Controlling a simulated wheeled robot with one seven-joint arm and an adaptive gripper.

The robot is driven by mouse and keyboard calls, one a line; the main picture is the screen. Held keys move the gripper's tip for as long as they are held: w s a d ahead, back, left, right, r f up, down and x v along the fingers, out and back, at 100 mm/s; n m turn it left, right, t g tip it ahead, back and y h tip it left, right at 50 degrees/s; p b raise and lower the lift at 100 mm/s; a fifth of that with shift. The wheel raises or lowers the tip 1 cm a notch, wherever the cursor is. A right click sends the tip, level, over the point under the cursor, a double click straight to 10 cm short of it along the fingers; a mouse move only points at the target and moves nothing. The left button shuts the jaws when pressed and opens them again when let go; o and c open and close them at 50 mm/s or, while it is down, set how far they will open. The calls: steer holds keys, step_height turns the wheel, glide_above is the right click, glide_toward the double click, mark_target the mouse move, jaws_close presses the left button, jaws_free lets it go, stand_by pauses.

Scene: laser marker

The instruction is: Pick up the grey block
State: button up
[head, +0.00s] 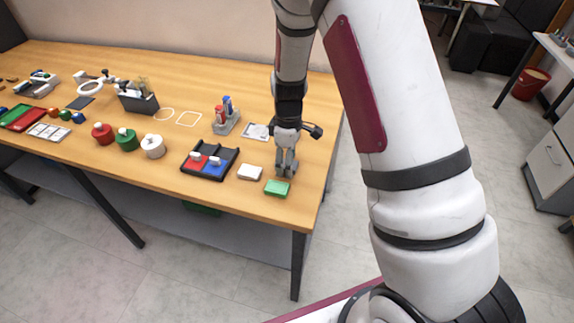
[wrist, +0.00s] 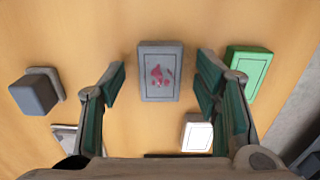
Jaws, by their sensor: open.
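The grey block (wrist: 158,62) is a flat rectangular block with a reddish mark on its top face. It lies on the wooden table, between the fingertips in the wrist view. My gripper (wrist: 162,76) is open, with one finger on each side of the block and a visible gap to both. Its height above the block is hard to judge. In the head view my gripper (head: 286,168) points down near the table's right end, and I cannot make out the grey block clearly there.
A green block (wrist: 248,72) lies close to the right finger, and a white block (wrist: 197,134) lies nearby. A dark grey cube-like piece (wrist: 34,95) is at left. A black tray (head: 186,171) with red and blue sections stands left of the white block. The table's edge is close.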

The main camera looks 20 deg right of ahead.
steer(key=shift+f, duration=0.2)
steer(key=c, duration=1.2)
steer(key=shift+c, duration=0.2)
steer(key=shift+r, duration=0.2)
